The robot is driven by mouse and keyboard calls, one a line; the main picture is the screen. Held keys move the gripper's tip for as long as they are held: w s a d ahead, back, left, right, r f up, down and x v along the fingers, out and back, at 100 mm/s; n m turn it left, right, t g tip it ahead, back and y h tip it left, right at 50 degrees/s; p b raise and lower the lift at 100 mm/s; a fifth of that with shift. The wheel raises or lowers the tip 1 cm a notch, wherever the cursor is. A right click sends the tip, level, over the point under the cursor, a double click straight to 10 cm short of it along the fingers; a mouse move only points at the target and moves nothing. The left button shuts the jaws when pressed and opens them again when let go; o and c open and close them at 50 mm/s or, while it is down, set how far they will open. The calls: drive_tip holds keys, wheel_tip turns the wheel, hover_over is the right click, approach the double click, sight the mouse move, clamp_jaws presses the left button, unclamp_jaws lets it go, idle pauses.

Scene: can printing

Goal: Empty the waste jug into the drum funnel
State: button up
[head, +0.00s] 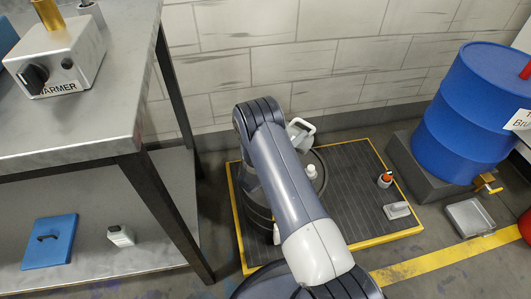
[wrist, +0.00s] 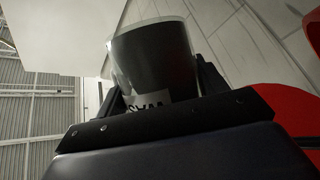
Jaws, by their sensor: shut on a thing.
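The waste jug (wrist: 150,55) fills the middle of the wrist view, a clear-walled vessel with dark contents or a dark inner part. A label with partly hidden, upside-down letters shows low on it. My gripper (wrist: 157,88) has a black finger on each side of the jug and is shut on it. In the head view a white handle-like part (head: 300,131) shows behind my arm, probably the jug's. A dark drum (head: 259,213) stands below, largely hidden by my arm, with a white cap-like piece (head: 311,171) near its top. I cannot make out the funnel for sure.
A yellow-edged dark platform (head: 350,180) carries a small orange-topped bottle (head: 385,179) and a grey item (head: 397,211). A blue drum (head: 470,110) stands at right, a metal tray (head: 470,217) below its tap. A steel bench (head: 100,130) stands left. A red shape (wrist: 270,105) shows in the wrist view.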

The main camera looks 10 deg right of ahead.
drive_tip(key=shift+a+r+n+t+p, duration=0.15)
drive_tip(key=shift+r+n+t+p, duration=0.45)
drive_tip(key=shift+n, duration=0.4)
idle(0.5)
drive_tip(key=shift+w+a+r+n+t+b, duration=0.25)
drive_tip(key=shift+a+n+t+b, duration=0.15)
drive_tip(key=shift+n, duration=0.2)
drive_tip(key=shift+w+a+r+n+t+b, duration=0.2)
drive_tip(key=shift+w+a+n+t+b, duration=0.05)
drive_tip(key=shift+a+n+t, duration=0.3)
drive_tip(key=shift+w+a+f+n+t+b, duration=0.1)
drive_tip(key=shift+f+n+t+b, duration=0.15)
drive_tip(key=shift+n+t+b, duration=0.45)
